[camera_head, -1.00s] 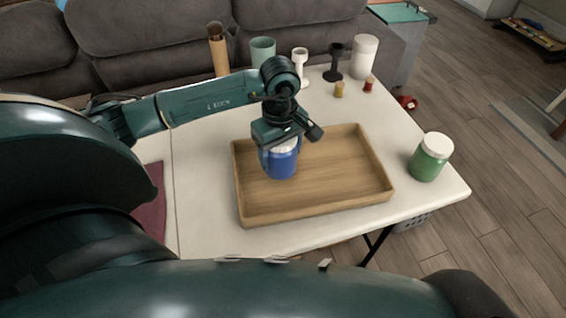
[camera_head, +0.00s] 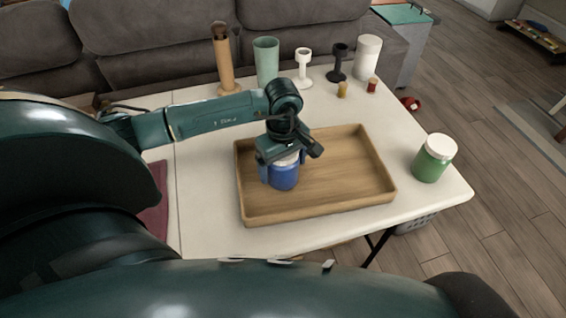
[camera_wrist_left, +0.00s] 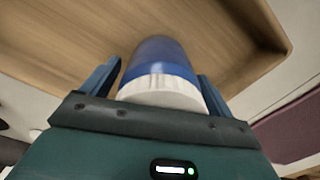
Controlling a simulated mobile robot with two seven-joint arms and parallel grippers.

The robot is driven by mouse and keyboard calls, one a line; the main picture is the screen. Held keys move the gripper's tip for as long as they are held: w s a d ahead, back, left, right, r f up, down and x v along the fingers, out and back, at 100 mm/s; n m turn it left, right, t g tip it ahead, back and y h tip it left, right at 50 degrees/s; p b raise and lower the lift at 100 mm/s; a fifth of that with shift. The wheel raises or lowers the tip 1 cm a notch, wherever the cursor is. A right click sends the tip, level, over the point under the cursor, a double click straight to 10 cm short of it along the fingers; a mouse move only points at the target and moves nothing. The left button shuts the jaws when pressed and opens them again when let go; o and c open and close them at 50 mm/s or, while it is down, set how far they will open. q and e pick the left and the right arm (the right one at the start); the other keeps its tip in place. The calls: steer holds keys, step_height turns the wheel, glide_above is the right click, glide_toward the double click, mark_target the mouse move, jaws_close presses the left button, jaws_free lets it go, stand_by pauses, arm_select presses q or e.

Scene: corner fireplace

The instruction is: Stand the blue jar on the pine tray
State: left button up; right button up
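The blue jar (camera_head: 285,178) with a white lid is upright over the left part of the pine tray (camera_head: 345,200), inside its rim. Its base is at or very near the tray floor; I cannot tell whether it touches. My left gripper (camera_head: 283,166) comes from above and is shut on the jar, one finger on each side. In the left wrist view the jar (camera_wrist_left: 160,57) and its white lid lie between the two fingers (camera_wrist_left: 158,88), with the tray (camera_wrist_left: 60,45) behind. My right gripper is not in view.
A green jar (camera_head: 433,163) stands right of the tray. Along the back are a wooden cylinder (camera_head: 223,65), a green cup (camera_head: 266,60), white and black holders, a white canister (camera_head: 367,57) and two small spools. The tray's right half is empty. A sofa (camera_head: 160,40) stands behind.

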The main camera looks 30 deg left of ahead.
arm_select(q)
steer(key=shift+r+p, duration=0.3)
step_height(320, 180, up, 12)
steer(key=shift+f+b, duration=0.1)
steer(key=shift+b, duration=0.35)
stand_by(0.4)
